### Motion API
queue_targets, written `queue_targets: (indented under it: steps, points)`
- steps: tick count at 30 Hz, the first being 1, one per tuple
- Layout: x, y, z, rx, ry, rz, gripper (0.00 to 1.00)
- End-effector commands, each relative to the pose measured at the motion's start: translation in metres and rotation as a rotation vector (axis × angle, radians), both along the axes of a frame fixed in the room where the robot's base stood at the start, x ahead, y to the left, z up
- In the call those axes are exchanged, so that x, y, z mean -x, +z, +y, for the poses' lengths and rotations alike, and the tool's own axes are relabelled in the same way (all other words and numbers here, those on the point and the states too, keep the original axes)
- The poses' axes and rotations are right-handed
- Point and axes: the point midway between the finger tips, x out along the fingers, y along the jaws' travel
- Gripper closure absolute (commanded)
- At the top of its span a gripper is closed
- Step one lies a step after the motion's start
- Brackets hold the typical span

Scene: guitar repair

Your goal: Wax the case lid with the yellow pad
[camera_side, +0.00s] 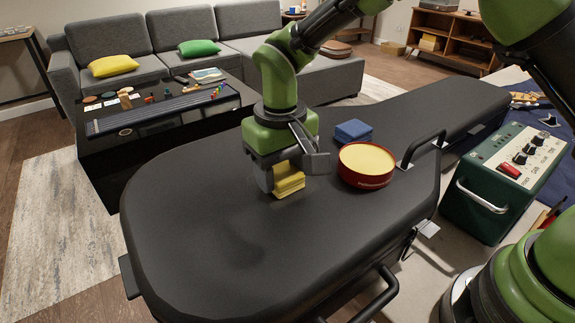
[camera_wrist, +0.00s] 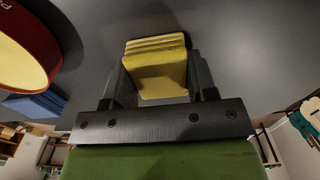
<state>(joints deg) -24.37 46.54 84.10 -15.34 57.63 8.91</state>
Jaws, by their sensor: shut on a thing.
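The black case lid (camera_side: 215,245) fills the middle of the side view, and it also fills the upper part of the wrist view (camera_wrist: 240,60). My gripper (camera_side: 275,185) is shut on the yellow pad (camera_side: 289,180), low over the middle of the lid. The pad seems to touch the lid, but I cannot be sure. In the wrist view the yellow pad (camera_wrist: 158,70) sits between my two fingers (camera_wrist: 155,80). A round red tin (camera_side: 366,166) of pale yellow wax stands open on the lid, right of my gripper; it shows at the upper left of the wrist view (camera_wrist: 45,50).
A blue pad (camera_side: 353,131) lies on the lid behind the tin. A black handle (camera_side: 421,149) rises at the lid's right edge. A green amplifier-like box (camera_side: 503,170) stands right of the case. The lid's left and front areas are clear.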

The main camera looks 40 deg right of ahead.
Motion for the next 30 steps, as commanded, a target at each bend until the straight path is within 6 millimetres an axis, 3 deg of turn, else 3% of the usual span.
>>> queue_targets:
  steps: [21, 30]
  points:
    - [0.0, 0.001, 0.038, 0.0, 0.002, -0.001, 0.74]
    - [0.0, 0.001, 0.046, 0.0, -0.001, 0.0, 0.74]
